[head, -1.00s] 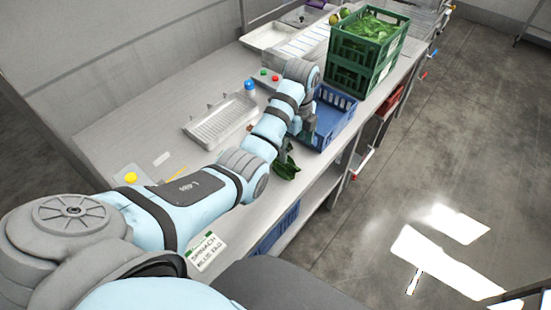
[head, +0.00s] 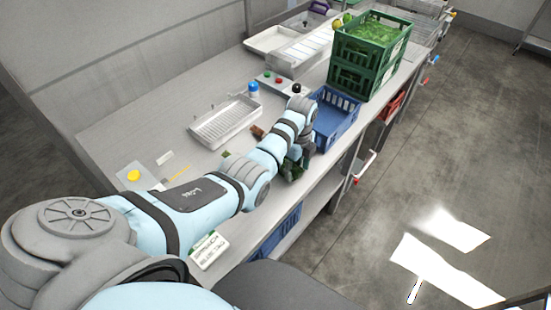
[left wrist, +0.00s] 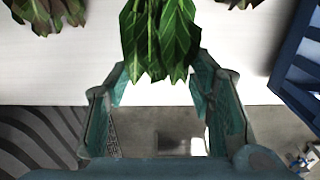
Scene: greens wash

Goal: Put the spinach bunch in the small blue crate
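The spinach bunch (head: 291,171) is dark green and lies near the front edge of the counter, partly hidden by my left gripper (head: 303,155). In the left wrist view its leaves (left wrist: 160,38) hang between and beyond the fingers of my left gripper (left wrist: 160,105), which are spread wide and not closed on it. The small blue crate (head: 336,132) stands on the counter just beyond the gripper, and its slatted side shows at the right of the left wrist view (left wrist: 298,72). My right gripper is not in view.
Green crates (head: 363,78) with leafy greens stand behind the blue crate. A white ribbed tray (head: 225,122) lies left of my arm. A brownish leafy bunch (left wrist: 45,14) shows in the left wrist view. Another blue crate (head: 280,232) sits below the counter.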

